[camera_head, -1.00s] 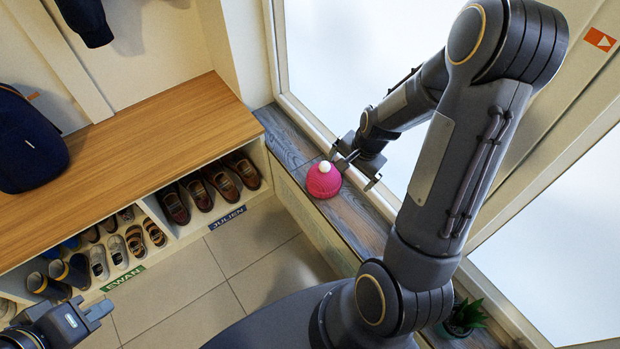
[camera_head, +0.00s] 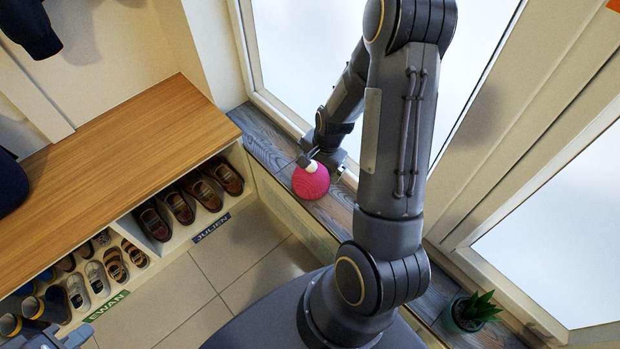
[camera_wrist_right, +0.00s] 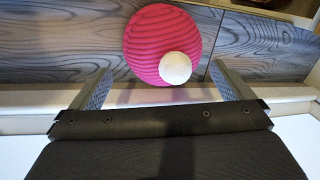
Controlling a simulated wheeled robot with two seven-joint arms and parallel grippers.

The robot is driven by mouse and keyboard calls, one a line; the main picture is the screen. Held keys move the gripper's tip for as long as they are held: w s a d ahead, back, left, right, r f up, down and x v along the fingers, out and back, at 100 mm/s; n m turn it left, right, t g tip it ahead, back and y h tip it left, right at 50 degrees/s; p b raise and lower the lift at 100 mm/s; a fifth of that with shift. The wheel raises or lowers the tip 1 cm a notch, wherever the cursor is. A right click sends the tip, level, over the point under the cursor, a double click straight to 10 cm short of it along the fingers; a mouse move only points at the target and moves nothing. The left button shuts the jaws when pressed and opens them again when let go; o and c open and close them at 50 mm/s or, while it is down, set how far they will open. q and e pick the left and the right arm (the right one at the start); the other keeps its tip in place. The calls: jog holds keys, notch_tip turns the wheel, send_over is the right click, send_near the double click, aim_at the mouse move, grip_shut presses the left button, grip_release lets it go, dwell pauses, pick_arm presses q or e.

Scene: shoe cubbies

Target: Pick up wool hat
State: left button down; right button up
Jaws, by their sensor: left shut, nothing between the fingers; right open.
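The wool hat (camera_head: 310,182) is a pink ribbed dome with a white pompom, resting on the grey wood-grain sill (camera_head: 262,142) by the window. It also shows in the right wrist view (camera_wrist_right: 160,35), with its pompom side towards my gripper. My right gripper (camera_head: 324,163) is open and empty at the hat's window side. In the right wrist view its two fingers (camera_wrist_right: 161,70) stand apart on either side of the hat's near edge, with the hat mostly beyond the tips. I cannot tell whether they touch it. My left gripper (camera_head: 78,337) is shut and empty at the bottom left, partly cut off.
A wooden bench (camera_head: 125,140) with shoe cubbies below stands at the left, holding several pairs of shoes (camera_head: 178,207). A potted plant (camera_head: 472,311) sits on the sill at lower right. The window frame (camera_head: 290,115) runs close behind the hat. The tiled floor (camera_head: 235,250) is clear.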

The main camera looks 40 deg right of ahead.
aim_at(311, 174)
jog(key=f, duration=0.2)
jog(key=w+f+b, duration=0.1)
jog(key=f, duration=0.1)
jog(key=shift+a, duration=0.25)
jog(key=shift+r, duration=0.1)
